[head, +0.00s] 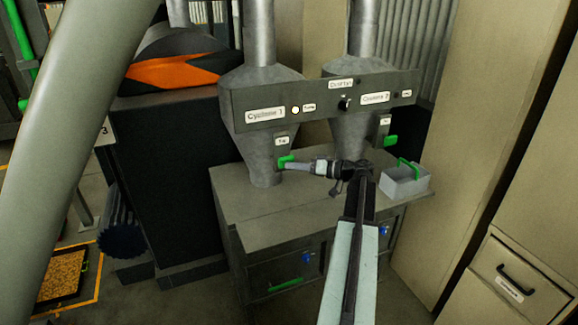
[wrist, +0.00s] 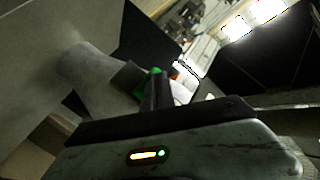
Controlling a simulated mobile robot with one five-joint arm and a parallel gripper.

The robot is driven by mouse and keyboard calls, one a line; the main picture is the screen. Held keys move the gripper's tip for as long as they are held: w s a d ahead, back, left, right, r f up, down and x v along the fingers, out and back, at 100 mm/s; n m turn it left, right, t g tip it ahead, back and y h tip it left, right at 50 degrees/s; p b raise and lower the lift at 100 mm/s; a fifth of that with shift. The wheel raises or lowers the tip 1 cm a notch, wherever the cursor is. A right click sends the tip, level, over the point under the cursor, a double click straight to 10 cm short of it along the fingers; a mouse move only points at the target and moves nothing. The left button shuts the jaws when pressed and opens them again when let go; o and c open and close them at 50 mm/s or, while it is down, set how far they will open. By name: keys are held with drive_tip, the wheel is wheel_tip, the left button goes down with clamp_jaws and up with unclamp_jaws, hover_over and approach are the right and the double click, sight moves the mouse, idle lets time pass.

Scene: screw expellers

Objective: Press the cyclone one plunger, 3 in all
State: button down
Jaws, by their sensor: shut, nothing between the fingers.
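The cyclone one hopper (head: 262,150) is a grey cone with the label Cyclone 1 (head: 265,114) on the panel across it. Its green plunger (head: 285,162) sticks out low on the right side, under a small white tag. My gripper (head: 296,165) is shut and empty, its tip right at the green plunger; I cannot tell whether they touch. In the wrist view, green (wrist: 138,92) shows beside and behind my dark fingers (wrist: 156,88), which partly hide it.
A lit round white lamp (head: 295,110) and a black knob (head: 345,104) sit on the panel. Cyclone two (head: 348,136) has its own green plunger (head: 390,141). A grey bin with a green handle (head: 409,166) stands on the cabinet top, right of my arm.

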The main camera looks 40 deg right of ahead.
drive_tip(key=shift+w+d, duration=0.15)
drive_tip(key=shift+w, duration=0.15)
drive_tip(key=shift+s, duration=0.1)
idle(0.4)
drive_tip(key=shift+s+a, duration=0.35)
drive_tip(key=shift+s, duration=0.35)
drive_tip(key=shift+s+a, duration=0.3)
drive_tip(key=shift+s, duration=0.35)
drive_tip(key=shift+s+a, duration=0.3)
drive_tip(key=shift+s, duration=0.5)
drive_tip(key=shift+s+a, duration=0.3)
drive_tip(key=shift+s, duration=0.45)
drive_tip(key=shift+s+a, duration=0.3)
drive_tip(key=shift+s, duration=0.5)
drive_tip(key=s, duration=0.1)
drive_tip(key=s+a, duration=0.1)
drive_tip(key=s, duration=0.1)
drive_tip(key=shift+s+a, duration=0.25)
drive_tip(key=shift+s, duration=0.05)
drive_tip(key=shift+w+d, duration=0.1)
drive_tip(key=shift+w, duration=0.05)
